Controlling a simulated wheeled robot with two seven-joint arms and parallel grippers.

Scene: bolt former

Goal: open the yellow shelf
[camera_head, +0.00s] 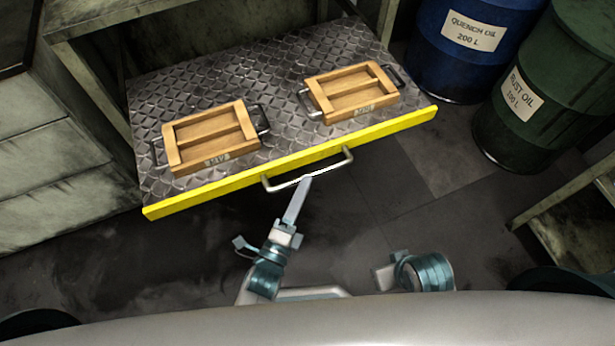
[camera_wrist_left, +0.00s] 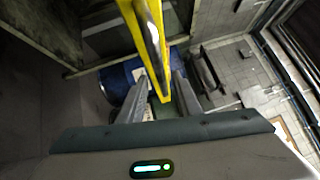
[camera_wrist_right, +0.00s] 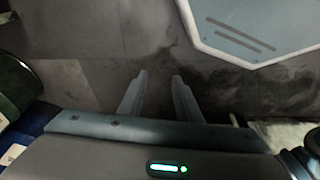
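The yellow-edged shelf (camera_head: 225,192) is a diamond-plate drawer standing pulled out of its bench, with a yellow front edge. Its metal handle (camera_head: 337,164) sticks out from the middle of that edge. My left gripper (camera_head: 306,181) has its fingertips at the left part of the handle. In the left wrist view the two fingers (camera_wrist_left: 160,85) stand apart, with the yellow edge (camera_wrist_left: 160,88) showing between them; whether they touch the handle is unclear. My right gripper, in the right wrist view (camera_wrist_right: 160,80), is open and empty above the floor.
Two wooden trays (camera_head: 213,160) (camera_head: 318,83) with metal handles lie on the shelf. A blue drum (camera_head: 440,70) and a green drum (camera_head: 570,60) stand at the right. A bench (camera_head: 575,225) is at the lower right. Dark floor in front is clear.

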